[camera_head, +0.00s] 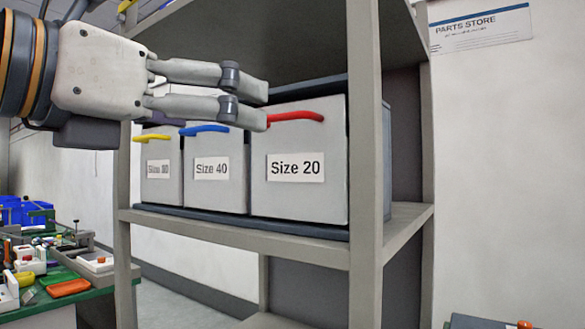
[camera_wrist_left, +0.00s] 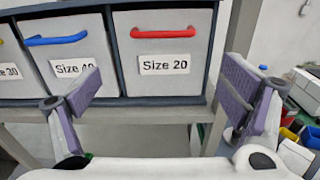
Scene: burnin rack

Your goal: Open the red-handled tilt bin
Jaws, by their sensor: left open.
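The red-handled tilt bin (camera_head: 306,172) is a light grey bin labelled "Size 20" at the right end of a row on the rack shelf. It looks shut, its front upright. Its red handle (camera_head: 295,117) runs across the top of the front, and shows whole in the left wrist view (camera_wrist_left: 162,32). My left gripper (camera_head: 266,107) comes in from the left, and its fingertips overlap the handle's left end in the head view. In the left wrist view its two purple-padded fingers (camera_wrist_left: 168,88) are spread wide with nothing between them, below and in front of the bin. My right gripper is not seen.
A blue-handled "Size 40" bin (camera_head: 214,170) and a yellow-handled bin (camera_head: 160,170) stand left of it. The grey rack post (camera_head: 364,150) rises just right of the bins, with a shelf (camera_head: 240,233) below. A cluttered green bench (camera_head: 60,291) is at the lower left.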

